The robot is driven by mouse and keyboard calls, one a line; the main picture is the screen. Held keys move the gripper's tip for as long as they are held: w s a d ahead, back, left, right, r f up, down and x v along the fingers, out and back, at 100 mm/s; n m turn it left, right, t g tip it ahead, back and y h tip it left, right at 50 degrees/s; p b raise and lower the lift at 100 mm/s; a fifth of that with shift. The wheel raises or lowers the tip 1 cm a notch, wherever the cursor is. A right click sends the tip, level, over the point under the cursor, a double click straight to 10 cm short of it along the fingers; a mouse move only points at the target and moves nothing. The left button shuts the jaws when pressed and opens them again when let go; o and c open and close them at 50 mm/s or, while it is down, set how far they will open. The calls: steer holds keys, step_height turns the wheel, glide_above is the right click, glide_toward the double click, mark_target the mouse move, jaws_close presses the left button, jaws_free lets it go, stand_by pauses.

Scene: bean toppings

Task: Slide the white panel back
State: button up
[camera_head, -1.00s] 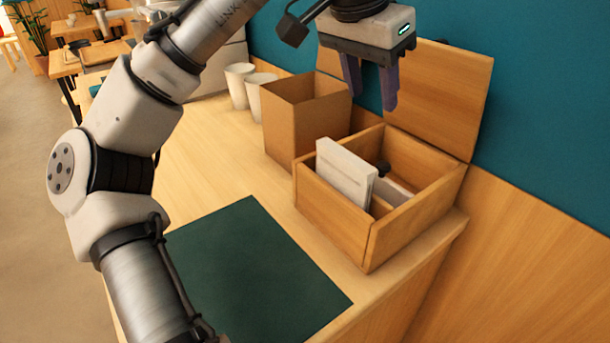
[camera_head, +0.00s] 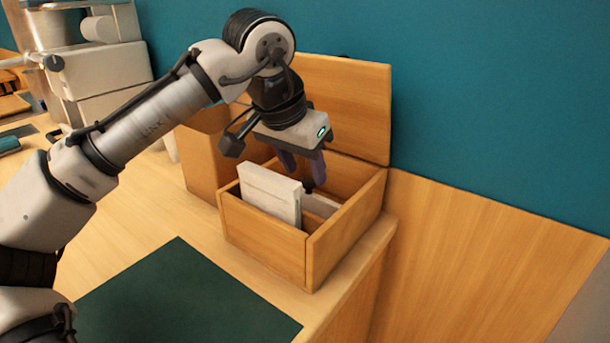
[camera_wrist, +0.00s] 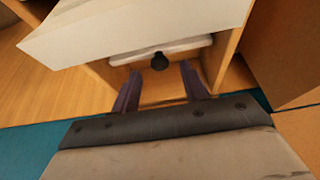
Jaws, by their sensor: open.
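The white panel (camera_head: 270,193) stands upright in the front left part of an open wooden box (camera_head: 262,244). It also shows large at the top of the wrist view (camera_wrist: 135,28). Behind it in the box lies a lower pale piece (camera_head: 320,206), with a small black knob (camera_wrist: 160,61) close to it; I cannot tell what the knob is fixed to. My gripper (camera_head: 304,174) points down into the box behind the panel. Its two purple fingers are apart, with the knob between or just beyond their tips in the wrist view (camera_wrist: 160,73). Nothing is visibly held.
The box's wooden lid (camera_head: 345,105) stands open at the back against the teal wall. A brown open container (camera_head: 200,165) stands close at the left, partly hidden by my arm. A dark green mat (camera_head: 180,300) lies in front. The counter edge runs close by the box's right side.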

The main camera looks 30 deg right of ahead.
steer(key=shift+x, duration=1.05)
jaws_close()
